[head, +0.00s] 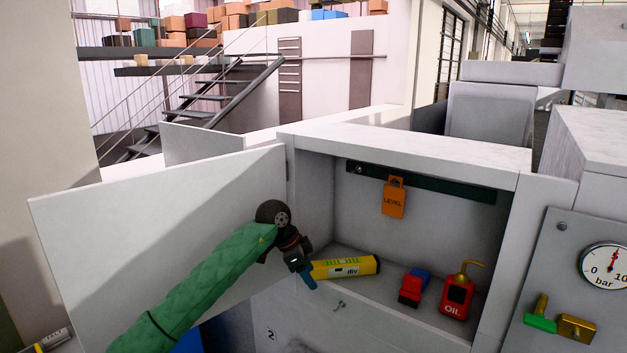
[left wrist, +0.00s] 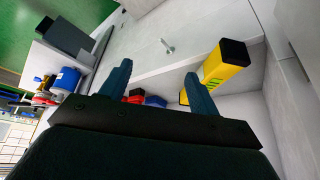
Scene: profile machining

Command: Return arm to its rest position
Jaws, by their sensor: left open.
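My left gripper (head: 305,277) is open at the front left of the open cabinet, with my green-sleeved arm coming from lower left. In the left wrist view its two blue fingers (left wrist: 157,88) stand apart with nothing held between them. A yellow level (head: 345,267) with black ends lies on the cabinet floor just right of the gripper. In the left wrist view the level (left wrist: 225,66) shows beyond the right finger; I cannot tell whether they touch. My right gripper is not in view.
The cabinet door (head: 110,225) stands open behind my left arm. A pressure gauge (head: 606,266) is at the right.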

